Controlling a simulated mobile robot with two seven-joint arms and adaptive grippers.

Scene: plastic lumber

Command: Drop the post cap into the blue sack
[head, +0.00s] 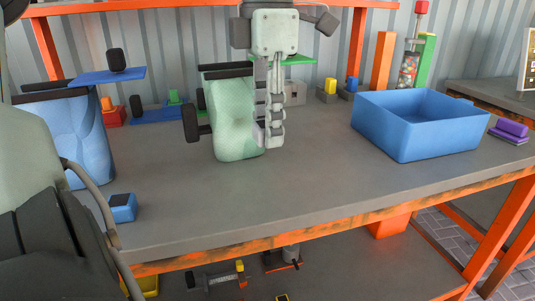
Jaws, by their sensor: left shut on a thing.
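My left gripper (271,128) points down at the centre, just in front of the right side of the pale green sack (233,130). It is shut on a small pale piece (258,134), apparently the post cap; the fingers hide most of it and its shape is unclear. The blue sack (85,135) stands upright at the left of the bench, with black bars along its top. My arm covers part of its left side. The gripper is well to the right of the blue sack. My right gripper is not in view.
A blue plate (90,78) with a black knob (116,60) overlaps the blue sack's top in the picture. An open blue bin (400,140) stands at right, a purple block (511,128) beyond it. A small blue box (122,208) lies near the front edge. The bench's middle front is clear.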

